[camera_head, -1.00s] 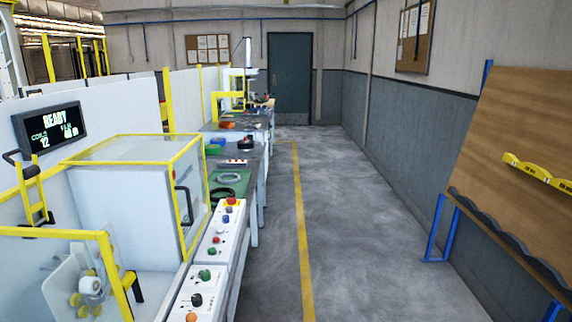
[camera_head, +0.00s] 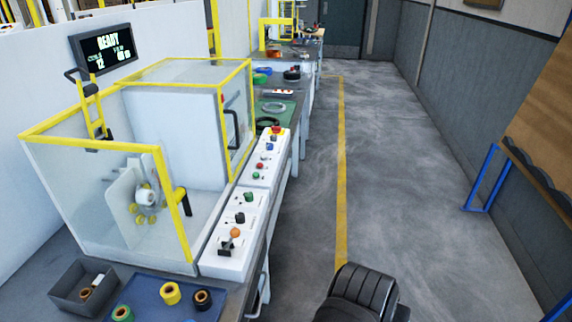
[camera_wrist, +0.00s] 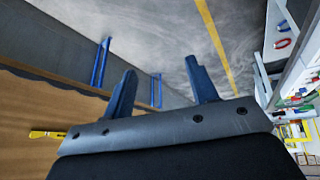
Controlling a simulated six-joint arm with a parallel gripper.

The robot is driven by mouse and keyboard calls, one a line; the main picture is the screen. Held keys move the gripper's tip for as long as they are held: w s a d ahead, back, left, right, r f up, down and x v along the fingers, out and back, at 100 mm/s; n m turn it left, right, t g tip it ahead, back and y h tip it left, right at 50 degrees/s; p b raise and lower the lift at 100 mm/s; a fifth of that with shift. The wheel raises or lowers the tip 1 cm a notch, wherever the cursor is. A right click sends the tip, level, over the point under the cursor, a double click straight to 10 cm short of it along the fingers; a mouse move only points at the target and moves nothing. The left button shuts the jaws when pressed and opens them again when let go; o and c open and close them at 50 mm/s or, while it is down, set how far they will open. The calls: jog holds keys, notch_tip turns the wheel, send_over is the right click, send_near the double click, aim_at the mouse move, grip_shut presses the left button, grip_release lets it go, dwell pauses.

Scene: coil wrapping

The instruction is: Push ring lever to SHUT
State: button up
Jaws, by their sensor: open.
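The coil wrapping machine (camera_head: 185,130) stands at left in the head view, with a yellow-framed clear guard (camera_head: 95,127). A white ring-shaped head (camera_head: 147,196) sits inside it. A black-handled lever on a yellow bracket (camera_head: 97,112) stands at its back left. A small lever with a dark base (camera_head: 227,244) is on the near control panel. I cannot tell which is the ring lever, and no SHUT label is readable. My gripper (camera_wrist: 160,65) is open and empty in the wrist view, over the floor, away from the machine. Its fingers are not visible in the head view.
A control panel (camera_head: 233,219) with several knobs runs along the bench front. A grey bin (camera_head: 68,298) and a blue mat (camera_head: 145,306) with tape rolls lie at near left. A READY display (camera_head: 107,48) hangs behind. The aisle floor (camera_head: 400,180) is clear.

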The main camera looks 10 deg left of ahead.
jog(key=shift+a+f+m, duration=0.1)
jog(key=shift+f+m, duration=0.05)
jog(key=shift+m, duration=0.45)
jog(key=c, duration=0.7)
jog(key=shift+a+f+m+y, duration=0.2)
jog(key=shift+m+y, duration=0.2)
jog(key=shift+m, duration=0.4)
grip_shut()
jog(key=w+a+f+m+g+y, duration=0.1)
jog(key=w+a+m+g+y, duration=0.1)
jog(key=w, duration=0.6)
jog(key=w+a+f+m+g+y, duration=0.2)
jog(key=w+a+m+y, duration=0.2)
jog(key=w+a+y, duration=0.3)
jog(key=w+a+f+m+g+y, duration=0.2)
jog(key=w+a+y, duration=0.3)
jog(key=w, duration=0.6)
jog(key=shift+w+a+m, duration=0.25)
jog(key=shift+a+m, duration=0.25)
jog(key=shift+a, duration=0.7)
